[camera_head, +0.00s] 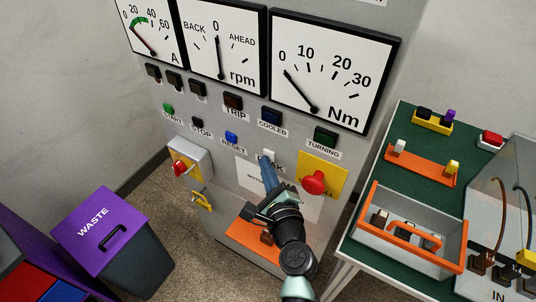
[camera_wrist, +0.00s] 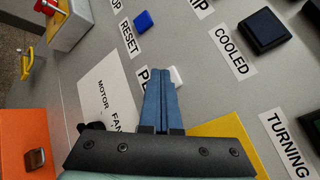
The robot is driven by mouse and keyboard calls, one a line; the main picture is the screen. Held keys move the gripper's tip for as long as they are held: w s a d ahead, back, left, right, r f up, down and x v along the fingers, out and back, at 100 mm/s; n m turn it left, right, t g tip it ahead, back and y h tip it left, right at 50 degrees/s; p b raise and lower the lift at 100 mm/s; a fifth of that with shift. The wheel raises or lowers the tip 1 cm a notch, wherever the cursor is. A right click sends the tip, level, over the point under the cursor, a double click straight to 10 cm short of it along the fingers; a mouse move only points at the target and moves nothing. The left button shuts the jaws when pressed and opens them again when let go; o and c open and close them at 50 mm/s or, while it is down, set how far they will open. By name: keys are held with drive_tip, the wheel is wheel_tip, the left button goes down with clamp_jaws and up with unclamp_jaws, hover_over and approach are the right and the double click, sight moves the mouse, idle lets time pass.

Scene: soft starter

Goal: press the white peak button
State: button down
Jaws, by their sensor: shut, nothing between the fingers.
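The white peak button (camera_head: 269,155) sits on the grey panel, above a label of which only "AK" shows beside my gripper. In the wrist view the white button (camera_wrist: 176,76) shows just past my fingertips, partly hidden by them. My gripper (camera_head: 267,165) is shut and empty, with its blue fingers together and pointing at the panel. In the wrist view the fingertips (camera_wrist: 160,72) overlap the button's left edge and cover most of its label. I cannot tell whether they touch the button.
A blue reset button (camera_head: 231,138) is left of the white button. A red mushroom button (camera_head: 314,183) on a yellow plate (camera_head: 325,167) is close on the right. A dark green turning button (camera_head: 325,137) is above right. A green table (camera_head: 388,141) stands at the right.

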drive_tip(key=shift+s+a, duration=0.4)
drive_tip(key=shift+s, duration=0.15)
drive_tip(key=s+a, duration=0.1)
drive_tip(key=s, duration=0.1)
drive_tip(key=s+a+p, duration=0.1)
drive_tip(key=s+a, duration=0.1)
idle(0.4)
idle(0.6)
